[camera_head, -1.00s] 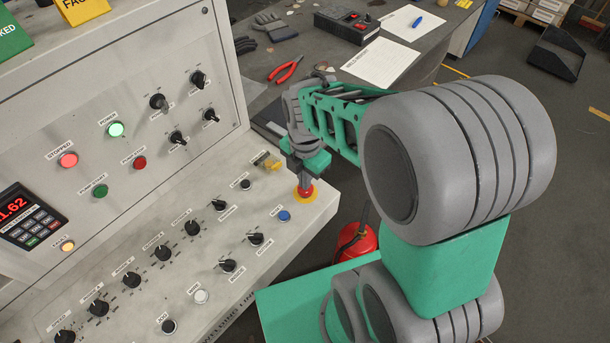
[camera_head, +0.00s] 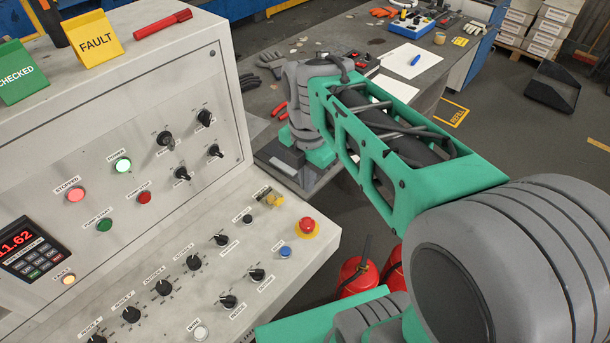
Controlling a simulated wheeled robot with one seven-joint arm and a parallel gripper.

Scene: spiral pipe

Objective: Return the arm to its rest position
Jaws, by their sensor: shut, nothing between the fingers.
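My arm reaches in from the right, with a green lattice link (camera_head: 350,125) and grey joints, raised above the panel's right end. My gripper (camera_head: 305,158) is at the far end of the arm, below the grey wrist. It appears above and behind the red mushroom button (camera_head: 307,225) on its yellow base, clear of it. It is shut and holds nothing; its fingertips are hard to make out.
The grey control panel (camera_head: 130,290) fills the left, with knobs, lit buttons and a red number display (camera_head: 15,240). Behind is a grey table (camera_head: 330,35) with gloves, papers and a blue tool tray. Red extinguishers (camera_head: 355,275) stand on the floor beyond the panel.

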